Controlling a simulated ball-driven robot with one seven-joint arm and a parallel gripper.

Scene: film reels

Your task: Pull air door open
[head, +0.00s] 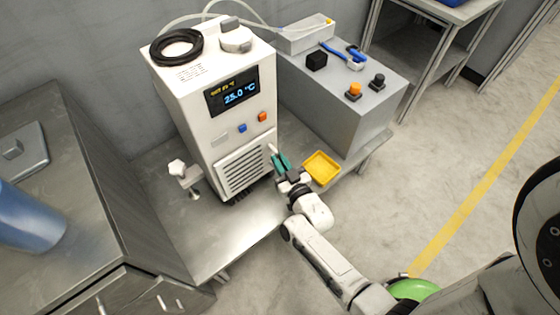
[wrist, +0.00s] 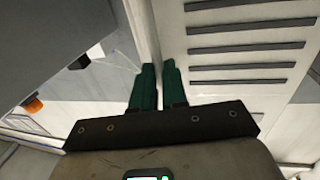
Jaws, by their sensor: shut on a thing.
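The air door (head: 243,167) is the white slatted panel low on the front of the white machine (head: 200,115). It looks about flush with the front, though I cannot tell whether it stands slightly ajar. My gripper (head: 279,160) is at the door's right edge, its green fingers shut on a pale upright handle (head: 271,149). In the wrist view my gripper (wrist: 158,70) has one finger on each side of a narrow pale strip, and the slatted air door (wrist: 250,48) fills the right side. The fingers hide most of the handle.
A yellow tray (head: 321,167) lies just right of my gripper. A grey box (head: 350,112) with orange and black buttons stands behind it. A white valve knob (head: 177,168) is left of the machine. The metal bench (head: 225,238) is clear in front.

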